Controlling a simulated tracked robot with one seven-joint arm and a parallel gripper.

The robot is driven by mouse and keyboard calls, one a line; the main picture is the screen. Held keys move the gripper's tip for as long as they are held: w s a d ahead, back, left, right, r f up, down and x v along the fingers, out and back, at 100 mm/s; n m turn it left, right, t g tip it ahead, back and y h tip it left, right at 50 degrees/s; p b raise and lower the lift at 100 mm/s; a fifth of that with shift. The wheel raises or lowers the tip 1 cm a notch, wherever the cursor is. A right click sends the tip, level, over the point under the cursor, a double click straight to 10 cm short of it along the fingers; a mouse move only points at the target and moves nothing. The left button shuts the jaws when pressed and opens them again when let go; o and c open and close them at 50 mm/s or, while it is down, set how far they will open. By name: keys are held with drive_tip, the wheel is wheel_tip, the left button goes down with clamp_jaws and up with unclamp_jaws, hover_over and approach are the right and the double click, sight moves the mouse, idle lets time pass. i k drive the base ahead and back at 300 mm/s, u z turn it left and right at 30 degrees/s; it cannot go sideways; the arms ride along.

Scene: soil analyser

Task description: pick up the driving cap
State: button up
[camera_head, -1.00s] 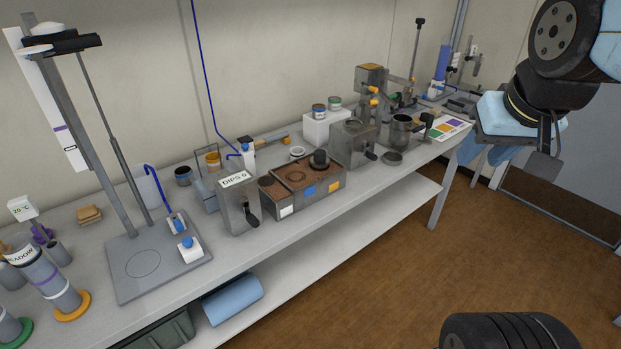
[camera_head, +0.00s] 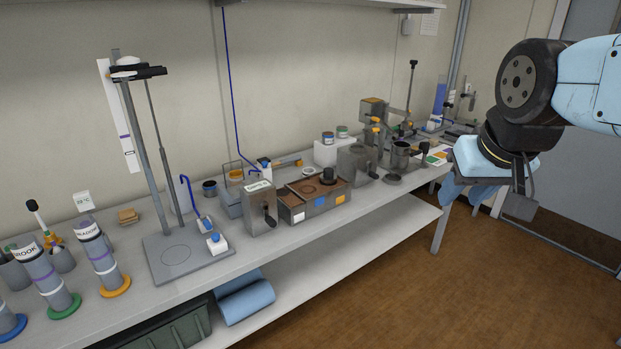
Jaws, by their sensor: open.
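A dark, short round knob-like piece (camera_head: 328,175), which looks like the driving cap, stands upright on the right part of a soil-filled metal box (camera_head: 316,203) on the bench. Its identity is not certain at this size. My gripper (camera_head: 466,191) hangs at the end of my arm, in front of the bench's right end. It is well to the right of the dark piece and apart from it. It is open, though its fingers are small and partly hidden by my wrist. Nothing shows held in it.
A grey box with a white label (camera_head: 260,206) stands left of the soil box. A tall stand (camera_head: 165,160) and labelled cylinders (camera_head: 98,254) are further left. Open floor (camera_head: 400,300) lies before the bench.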

sight(328, 176)
drive_tip(key=u, duration=1)
drive_tip(key=i, duration=1)
drive_tip(key=u, duration=0.05)
